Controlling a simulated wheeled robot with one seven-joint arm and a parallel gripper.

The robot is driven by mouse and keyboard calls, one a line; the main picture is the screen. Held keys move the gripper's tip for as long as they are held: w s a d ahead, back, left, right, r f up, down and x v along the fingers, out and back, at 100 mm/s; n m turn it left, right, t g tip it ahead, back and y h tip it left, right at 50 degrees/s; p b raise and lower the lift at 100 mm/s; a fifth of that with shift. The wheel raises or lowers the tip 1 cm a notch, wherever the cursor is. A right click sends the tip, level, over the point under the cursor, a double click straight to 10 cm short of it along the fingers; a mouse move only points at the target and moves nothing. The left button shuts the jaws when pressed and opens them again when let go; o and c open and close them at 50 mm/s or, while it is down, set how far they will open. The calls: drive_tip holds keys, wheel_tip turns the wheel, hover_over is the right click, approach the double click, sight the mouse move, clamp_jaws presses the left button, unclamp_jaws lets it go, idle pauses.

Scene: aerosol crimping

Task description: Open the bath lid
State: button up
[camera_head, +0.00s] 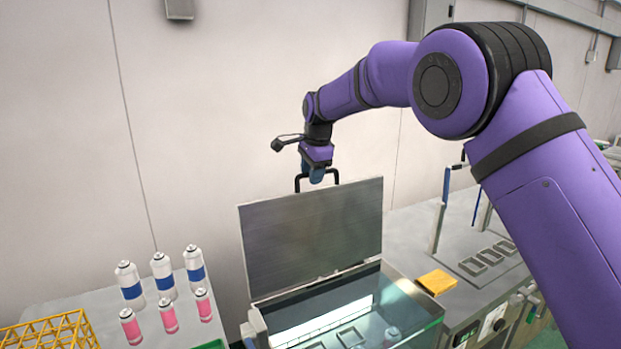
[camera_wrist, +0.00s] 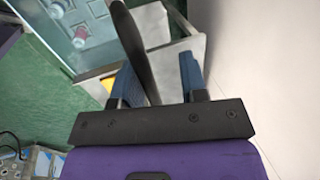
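The bath lid (camera_head: 312,235) is a grey metal panel standing upright at the back edge of the bath (camera_head: 425,328), so the bath is open. Its black handle (camera_head: 298,181) rises from the lid's top edge. My gripper (camera_head: 317,177) is at this handle, above the lid, and its fingers hide the middle of the bar. In the wrist view, the two blue fingers of my gripper (camera_wrist: 162,72) are spread apart. The dark edge of the lid (camera_wrist: 140,45) runs between them, closer to the left finger, with a gap to the right one. Contact with the handle cannot be told.
White spray cans with blue bands (camera_head: 163,273) and pink cans (camera_head: 168,315) stand at left, beside a yellow rack (camera_head: 50,332). A yellow block (camera_head: 437,281) lies right of the bath. The wall (camera_head: 190,130) is close behind the lid.

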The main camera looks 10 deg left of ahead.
drive_tip(key=v, duration=0.8)
drive_tip(key=shift+r, duration=0.35)
drive_tip(key=shift+w, duration=0.1)
drive_tip(key=s+d+r+n+t, duration=0.1)
drive_tip(key=s+d+r+n, duration=0.3)
drive_tip(key=s+d, duration=0.75)
drive_tip(key=s+d+r+n+t, duration=0.1)
drive_tip(key=s+d+r, duration=0.6)
drive_tip(key=d, duration=0.8)
drive_tip(key=s+d+f+n, duration=0.2)
drive_tip(key=s+d+f, duration=0.1)
drive_tip(key=s, duration=0.6)
drive_tip(key=s+d+f+n+h, duration=0.1)
drive_tip(key=s+d+f, duration=0.3)
drive_tip(key=s, duration=0.5)
drive_tip(key=s+d+f+n, duration=0.3)
drive_tip(key=s+d+f, duration=0.1)
drive_tip(key=s, duration=0.5)
drive_tip(key=shift+d+f+t+h, duration=0.25)
drive_tip(key=shift+d+t+h, duration=0.05)
drive_tip(key=shift+t, duration=0.1)
